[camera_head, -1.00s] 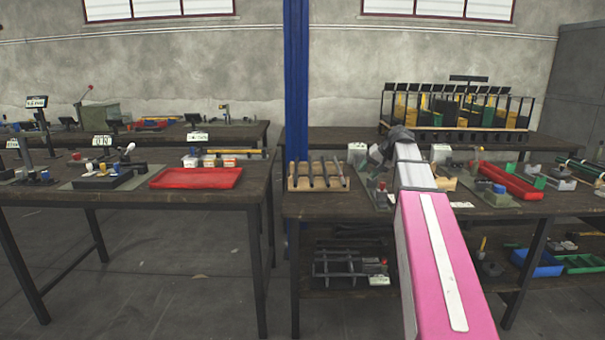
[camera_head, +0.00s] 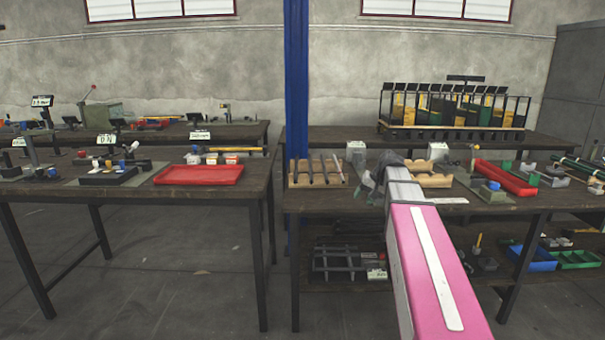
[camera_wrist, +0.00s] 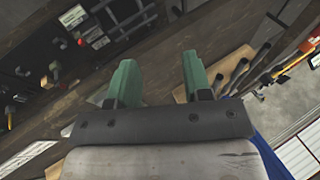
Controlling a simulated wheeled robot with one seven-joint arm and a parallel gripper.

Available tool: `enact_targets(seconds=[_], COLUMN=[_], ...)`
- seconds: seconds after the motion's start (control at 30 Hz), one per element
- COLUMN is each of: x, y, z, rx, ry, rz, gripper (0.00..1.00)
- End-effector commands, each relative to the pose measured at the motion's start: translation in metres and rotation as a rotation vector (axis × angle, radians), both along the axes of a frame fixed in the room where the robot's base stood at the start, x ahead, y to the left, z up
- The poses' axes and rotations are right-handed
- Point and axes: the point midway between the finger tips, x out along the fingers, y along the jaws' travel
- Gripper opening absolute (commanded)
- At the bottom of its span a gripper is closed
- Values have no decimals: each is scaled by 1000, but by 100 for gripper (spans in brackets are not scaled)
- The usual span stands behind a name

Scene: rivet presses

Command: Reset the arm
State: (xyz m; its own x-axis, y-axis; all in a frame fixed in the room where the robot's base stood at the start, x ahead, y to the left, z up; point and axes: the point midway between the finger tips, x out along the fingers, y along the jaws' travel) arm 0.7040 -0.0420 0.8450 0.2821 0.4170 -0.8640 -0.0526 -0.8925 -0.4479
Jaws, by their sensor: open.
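My gripper (camera_wrist: 160,85) shows in the wrist view with its two green fingers apart and nothing between them. In the head view my pink and grey arm reaches toward the right-hand workbench (camera_head: 470,205), and my gripper (camera_head: 368,185) is at its far end, above the bench top. It is just right of a wooden rack (camera_head: 318,180) with several dark rods. The arm hides part of the bench behind it. In the wrist view a wooden piece with dark rods (camera_wrist: 238,75) lies to the right of the fingers.
A red tray (camera_head: 505,178) lies right of my arm on the same bench. A left bench holds another red tray (camera_head: 199,175) and several small fixtures. A blue post (camera_head: 296,80) stands between the benches. A tall rack (camera_head: 455,110) stands on the back bench. Blue and green bins sit on the lower shelf.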

Motion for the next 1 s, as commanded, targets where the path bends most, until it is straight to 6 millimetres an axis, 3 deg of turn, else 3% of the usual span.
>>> enact_targets(seconds=[0.27, 0.6, 0.8, 1.0], x=[-57, -152, -203, -223], y=[20, 38, 41, 42], z=[-96, -208, -252, -268], rx=[-115, -304, -401, -441], ry=[90, 199, 243, 259], rz=[7, 54, 93, 111], gripper=[45, 45, 45, 45])
